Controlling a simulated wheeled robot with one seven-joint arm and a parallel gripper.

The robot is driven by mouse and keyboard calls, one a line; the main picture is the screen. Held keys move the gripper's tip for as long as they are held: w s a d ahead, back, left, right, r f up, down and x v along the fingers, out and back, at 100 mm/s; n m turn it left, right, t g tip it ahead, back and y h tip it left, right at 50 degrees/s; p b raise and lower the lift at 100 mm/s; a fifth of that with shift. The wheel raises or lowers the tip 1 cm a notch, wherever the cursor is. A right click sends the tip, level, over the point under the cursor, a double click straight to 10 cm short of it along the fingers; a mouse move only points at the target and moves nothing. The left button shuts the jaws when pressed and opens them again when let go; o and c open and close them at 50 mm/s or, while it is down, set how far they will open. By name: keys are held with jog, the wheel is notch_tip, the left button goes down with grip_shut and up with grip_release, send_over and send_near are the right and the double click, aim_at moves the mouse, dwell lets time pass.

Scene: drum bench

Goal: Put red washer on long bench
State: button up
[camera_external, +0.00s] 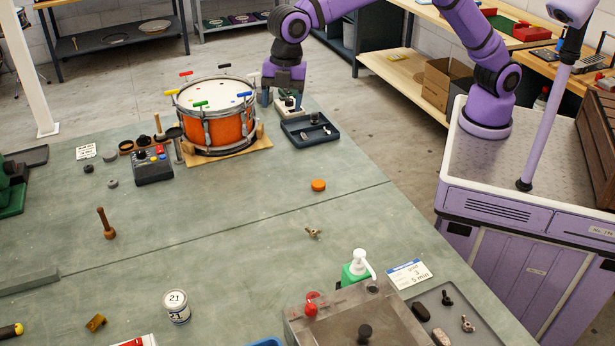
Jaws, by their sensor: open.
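The long bench (240,220) is the big green-grey top filling the left and middle. I cannot pick out a red washer for certain; any small washer is too small to tell or hidden. My gripper (283,101) points down at the bench's back edge, right of the orange drum (212,130). Its fingers are apart, around or just above a small pale block (289,108) with a green spot. I cannot tell whether they touch it. An orange-red disc (319,185) lies flat on the bench, well in front of my gripper.
A dark tray (326,141) with small parts sits close in front of my gripper. A control box (153,166), green pump bottle (356,270), metal box (350,318) and white tub (177,307) stand on the bench. Its middle is mostly clear.

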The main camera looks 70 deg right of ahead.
jog(key=s+a+f+n+g, duration=0.1)
jog(key=s+a+f+n, duration=0.4)
jog(key=a+f, duration=0.85)
jog(key=n, duration=0.3)
send_near(313, 296)
jog(key=f, duration=0.1)
jog(key=a+f, duration=0.1)
jog(key=f, duration=0.1)
jog(key=shift+g+h, duration=0.4)
jog(key=shift+s+a+f, duration=0.1)
jog(key=shift+f, duration=1.35)
jog(key=shift+s+a+f, duration=0.1)
jog(key=shift+a+f, duration=0.05)
jog(key=shift+f, duration=1.35)
jog(key=c, duration=1.1)
jog(key=shift+c, duration=0.7)
